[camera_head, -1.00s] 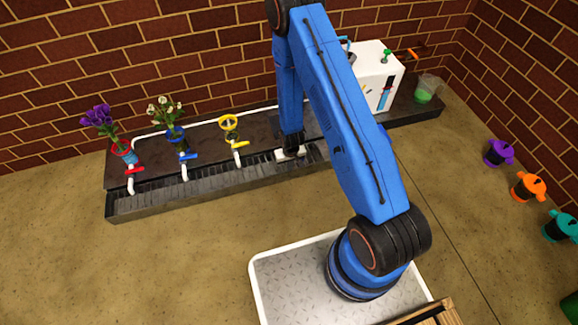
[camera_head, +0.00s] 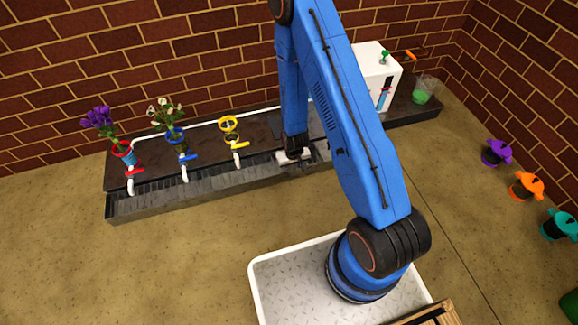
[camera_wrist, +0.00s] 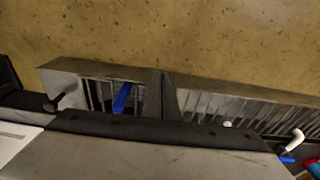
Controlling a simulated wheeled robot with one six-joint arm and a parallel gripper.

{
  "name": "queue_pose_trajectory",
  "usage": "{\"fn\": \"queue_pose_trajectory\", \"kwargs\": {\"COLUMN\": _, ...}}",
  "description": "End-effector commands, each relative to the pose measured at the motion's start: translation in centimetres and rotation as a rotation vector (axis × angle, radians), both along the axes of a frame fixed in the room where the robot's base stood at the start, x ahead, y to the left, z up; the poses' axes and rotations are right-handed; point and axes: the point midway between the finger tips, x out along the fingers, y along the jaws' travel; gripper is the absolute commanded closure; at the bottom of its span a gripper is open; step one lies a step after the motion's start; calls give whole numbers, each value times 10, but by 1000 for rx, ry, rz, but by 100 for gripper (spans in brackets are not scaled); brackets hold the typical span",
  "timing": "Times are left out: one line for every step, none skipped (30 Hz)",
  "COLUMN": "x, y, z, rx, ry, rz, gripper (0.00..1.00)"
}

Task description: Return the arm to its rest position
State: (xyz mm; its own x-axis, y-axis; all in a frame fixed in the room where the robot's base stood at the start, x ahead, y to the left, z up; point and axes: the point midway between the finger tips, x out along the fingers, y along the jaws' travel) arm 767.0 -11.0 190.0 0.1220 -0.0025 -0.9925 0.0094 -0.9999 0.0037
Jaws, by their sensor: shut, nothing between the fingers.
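My blue arm reaches up and over from its base to the long dark counter in the head view. Its end, my gripper (camera_head: 294,158), hangs over the counter's front grate, right of the yellow ring holder. My gripper is small and partly hidden there. In the wrist view, the closed grey fingers (camera_wrist: 163,95) point toward the slatted grate, with nothing held between them.
The counter (camera_head: 262,124) carries purple flowers (camera_head: 98,120), white flowers (camera_head: 163,110), a yellow ring holder (camera_head: 229,127), a white box (camera_head: 377,66) and a green-filled cup (camera_head: 423,91). Purple (camera_head: 496,152), orange (camera_head: 526,186) and teal (camera_head: 559,226) pots stand right. Floor between is clear.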

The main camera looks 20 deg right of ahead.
Motion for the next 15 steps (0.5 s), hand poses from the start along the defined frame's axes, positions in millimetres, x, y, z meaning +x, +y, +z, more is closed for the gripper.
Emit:
{"fn": "queue_pose_trajectory", "kwargs": {"x": -10, "y": 0, "z": 2, "rx": 0, "ry": 1, "rz": 1, "gripper": 100}}
{"fn": "queue_pose_trajectory", "kwargs": {"x": -16, "y": 0, "z": 3, "rx": 0, "ry": 2, "rz": 1, "gripper": 100}}
{"fn": "queue_pose_trajectory", "kwargs": {"x": -22, "y": 0, "z": 4, "rx": 0, "ry": 1, "rz": 1, "gripper": 100}}
{"fn": "queue_pose_trajectory", "kwargs": {"x": -26, "y": 0, "z": 5, "rx": 0, "ry": 1, "rz": 1, "gripper": 100}}
{"fn": "queue_pose_trajectory", "kwargs": {"x": -30, "y": 0, "z": 5, "rx": 0, "ry": 1, "rz": 2, "gripper": 100}}
{"fn": "queue_pose_trajectory", "kwargs": {"x": -35, "y": 0, "z": 6, "rx": 0, "ry": 1, "rz": 1, "gripper": 100}}
{"fn": "queue_pose_trajectory", "kwargs": {"x": -38, "y": 0, "z": 7, "rx": 0, "ry": 0, "rz": 1, "gripper": 100}}
{"fn": "queue_pose_trajectory", "kwargs": {"x": -41, "y": 0, "z": 7, "rx": 0, "ry": 0, "rz": 1, "gripper": 100}}
{"fn": "queue_pose_trajectory", "kwargs": {"x": -44, "y": 0, "z": 8, "rx": 0, "ry": 0, "rz": 1, "gripper": 100}}
{"fn": "queue_pose_trajectory", "kwargs": {"x": -46, "y": 0, "z": 8, "rx": 0, "ry": 0, "rz": 1, "gripper": 100}}
{"fn": "queue_pose_trajectory", "kwargs": {"x": -47, "y": 0, "z": 9, "rx": 0, "ry": 0, "rz": 1, "gripper": 100}}
{"fn": "queue_pose_trajectory", "kwargs": {"x": -49, "y": 0, "z": 9, "rx": 0, "ry": -1, "rz": 0, "gripper": 100}}
{"fn": "queue_pose_trajectory", "kwargs": {"x": -50, "y": 0, "z": 9, "rx": 0, "ry": -1, "rz": 0, "gripper": 100}}
{"fn": "queue_pose_trajectory", "kwargs": {"x": -50, "y": 0, "z": 9, "rx": 0, "ry": -1, "rz": 0, "gripper": 100}}
{"fn": "queue_pose_trajectory", "kwargs": {"x": -51, "y": 0, "z": 9, "rx": 0, "ry": -1, "rz": 0, "gripper": 100}}
